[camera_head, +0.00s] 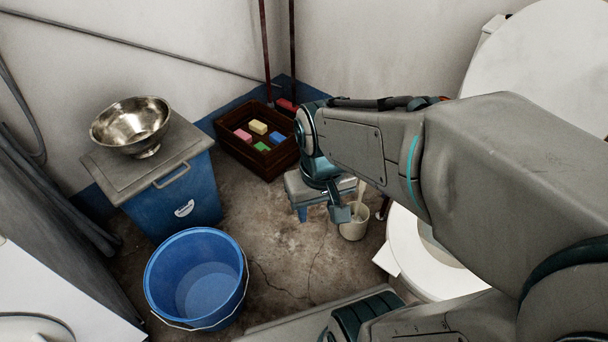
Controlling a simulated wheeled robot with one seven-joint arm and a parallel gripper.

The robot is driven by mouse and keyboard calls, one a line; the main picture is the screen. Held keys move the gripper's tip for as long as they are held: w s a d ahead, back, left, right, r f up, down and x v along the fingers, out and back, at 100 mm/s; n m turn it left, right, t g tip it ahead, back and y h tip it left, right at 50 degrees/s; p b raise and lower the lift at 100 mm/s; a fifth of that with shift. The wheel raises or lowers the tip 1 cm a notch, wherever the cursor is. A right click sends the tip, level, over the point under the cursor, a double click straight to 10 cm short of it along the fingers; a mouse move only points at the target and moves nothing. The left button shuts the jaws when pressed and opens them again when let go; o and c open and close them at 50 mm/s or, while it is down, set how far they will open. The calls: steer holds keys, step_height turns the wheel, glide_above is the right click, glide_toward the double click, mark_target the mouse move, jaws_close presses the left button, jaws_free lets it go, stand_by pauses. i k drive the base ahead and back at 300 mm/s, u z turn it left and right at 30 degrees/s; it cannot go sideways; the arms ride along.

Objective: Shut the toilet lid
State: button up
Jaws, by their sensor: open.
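The toilet lid (545,65) is a large white rounded panel standing raised at the upper right in the head view. The white toilet seat (408,262) and part of the bowl's opening show below it, at the lower right. My arm crosses in front and hides the hinge area and much of the toilet. My gripper (343,208) points down, left of the toilet and apart from the lid. It is open, and I see nothing held in it.
A blue bucket (158,265) stands on the floor. A blue bin (168,207) carries a metal bowl (132,122). A dark crate (268,164) with coloured blocks, a small stool (301,190) and a pale cup-like container (355,231) stand near my gripper. Some floor between is clear.

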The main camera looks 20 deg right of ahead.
mark_target(552, 54)
steer(key=k, duration=1)
steer(key=u, duration=1)
steer(key=i, duration=0.85)
steer(key=z, duration=2.95)
steer(key=i, duration=0.5)
steer(key=u, duration=0.05)
